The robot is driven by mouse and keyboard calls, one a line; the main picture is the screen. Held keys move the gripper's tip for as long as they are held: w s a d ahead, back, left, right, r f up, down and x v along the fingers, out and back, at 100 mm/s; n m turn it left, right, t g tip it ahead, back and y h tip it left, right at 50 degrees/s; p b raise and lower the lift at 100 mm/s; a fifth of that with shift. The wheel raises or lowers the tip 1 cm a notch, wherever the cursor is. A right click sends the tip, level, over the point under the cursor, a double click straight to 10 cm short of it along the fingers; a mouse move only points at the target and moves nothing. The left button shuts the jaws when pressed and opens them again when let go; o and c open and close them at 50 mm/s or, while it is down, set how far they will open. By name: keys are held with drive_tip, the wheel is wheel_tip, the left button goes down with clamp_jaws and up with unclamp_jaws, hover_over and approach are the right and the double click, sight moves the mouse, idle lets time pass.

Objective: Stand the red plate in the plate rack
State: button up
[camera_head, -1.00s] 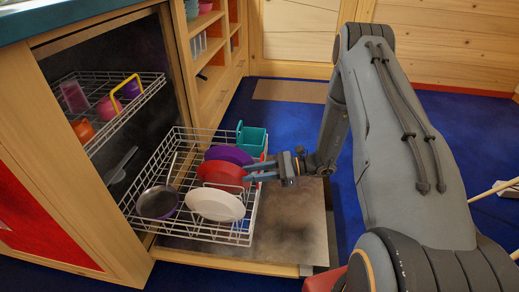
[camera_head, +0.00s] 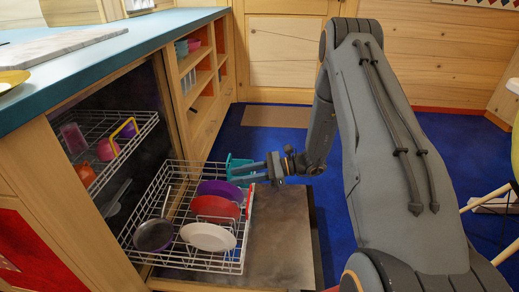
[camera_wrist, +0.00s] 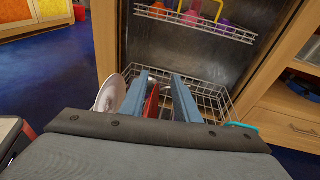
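The red plate (camera_head: 215,208) leans in the pulled-out lower dishwasher rack (camera_head: 243,258), between a purple plate (camera_head: 220,188) behind it and a white plate (camera_head: 208,237) in front. In the wrist view, a strip of red (camera_wrist: 152,101) shows beside the left finger. My gripper (camera_head: 238,172) is above the rack's far right corner, above and beyond the red plate in the head view. Its two blue fingers (camera_wrist: 159,80) are apart, and no plate is visibly clamped between them. I cannot make out a separate plate rack.
A dark pan (camera_head: 153,235) lies at the rack's left. A teal container (camera_head: 236,162) is partly behind my fingers. The upper rack (camera_head: 118,158) holds cups. A counter (camera_head: 110,62) with a marble board (camera_head: 65,45) and yellow plate (camera_head: 10,80) is above. Blue floor lies right of the door (camera_head: 285,235).

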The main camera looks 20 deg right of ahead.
drive_tip(key=s+d+r+n+t+h+p, duration=0.2)
drive_tip(key=s+d+r+n+t+p, duration=0.1)
drive_tip(key=s+r+n+p, duration=0.6)
drive_tip(key=shift+d+r+n+t+h+p, duration=0.3)
drive_tip(key=shift+r+n+p, duration=0.1)
drive_tip(key=shift+r+p, duration=2.2)
drive_tip(key=shift+f, duration=0.3)
drive_tip(key=s+a+r+n+g+h+p, duration=0.25)
drive_tip(key=s+r+g, duration=0.25)
drive_tip(key=s+r, duration=0.3)
drive_tip(key=s+a+r+n+g+h+p, duration=0.25)
drive_tip(key=s+a+r+n+g, duration=0.2)
drive_tip(key=s, duration=0.45)
drive_tip(key=s+d+r+n+t+h+p, duration=0.2)
drive_tip(key=s+d+r+h+p, duration=0.3)
drive_tip(key=r, duration=0.7)
drive_tip(key=s+d+n+h, duration=0.1)
drive_tip(key=s+d+h, duration=0.1)
drive_tip(key=d, duration=0.1)
drive_tip(key=shift+h, duration=0.4)
drive_tip(key=shift+d, duration=0.15)
